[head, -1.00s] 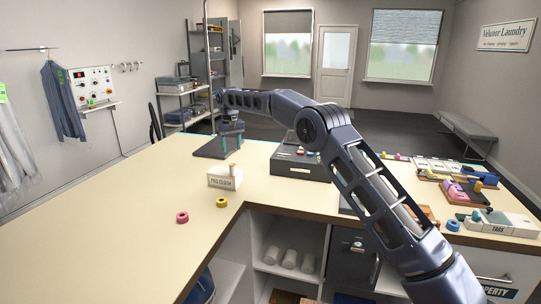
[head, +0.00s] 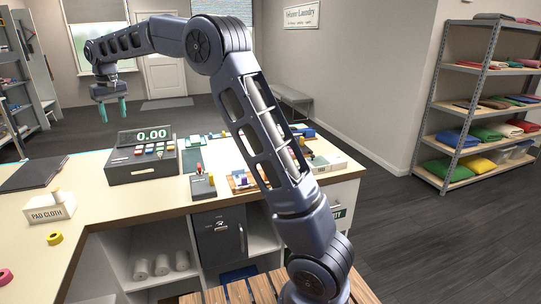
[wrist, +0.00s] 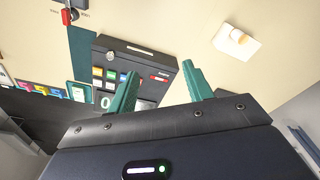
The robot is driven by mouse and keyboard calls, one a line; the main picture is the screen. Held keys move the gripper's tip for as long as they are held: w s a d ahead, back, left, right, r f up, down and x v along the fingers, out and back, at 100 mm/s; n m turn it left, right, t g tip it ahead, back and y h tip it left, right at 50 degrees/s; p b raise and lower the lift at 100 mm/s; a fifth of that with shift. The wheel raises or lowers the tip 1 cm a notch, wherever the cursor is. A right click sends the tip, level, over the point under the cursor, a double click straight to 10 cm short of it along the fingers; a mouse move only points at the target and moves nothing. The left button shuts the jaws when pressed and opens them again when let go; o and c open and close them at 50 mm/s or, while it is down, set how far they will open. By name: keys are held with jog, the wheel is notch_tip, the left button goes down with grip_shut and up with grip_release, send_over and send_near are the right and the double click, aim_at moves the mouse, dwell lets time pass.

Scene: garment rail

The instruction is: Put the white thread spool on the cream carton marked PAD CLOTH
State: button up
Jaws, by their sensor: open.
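The cream carton marked PAD CLOTH (head: 44,214) stands on the counter at the left of the head view. A small pale upright piece with a tan end, which looks like the white thread spool (head: 57,196), stands on its top. In the wrist view the carton (wrist: 252,48) is at the upper right, with the spool (wrist: 238,36) on it. My gripper (head: 112,112) is open and empty, raised behind the till, well away from the carton. Its two green fingers (wrist: 160,72) are apart in the wrist view with nothing between them.
The dark till (head: 143,170) with its raised display stands right of the carton. A dark mat (head: 32,175) lies behind the carton. Yellow (head: 54,238) and pink (head: 5,276) rings lie in front. Small goods crowd the counter's right arm. The counter around the carton is mostly clear.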

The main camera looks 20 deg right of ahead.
jog(key=s+d+r+m+t, duration=0.15)
jog(key=s+d, duration=0.35)
jog(key=d, duration=0.6)
jog(key=s+d+r+m, duration=0.15)
jog(key=s+d, duration=0.25)
jog(key=d, duration=0.7)
jog(key=s+d+r, duration=0.3)
jog(key=s+d, duration=0.2)
jog(key=d, duration=0.6)
jog(key=s+d+f+m, duration=0.1)
jog(key=s+d+f, duration=0.3)
jog(key=s, duration=0.4)
jog(key=s+d+f+m+t, duration=0.1)
jog(key=s+d+f, duration=0.4)
jog(key=s+d, duration=0.2)
jog(key=s+d+f+m+t, duration=0.1)
jog(key=s+d+f, duration=0.3)
jog(key=s, duration=0.5)
jog(key=shift+d+f+m+h, duration=0.2)
jog(key=shift+d+m+h, duration=0.1)
jog(key=shift+d, duration=0.65)
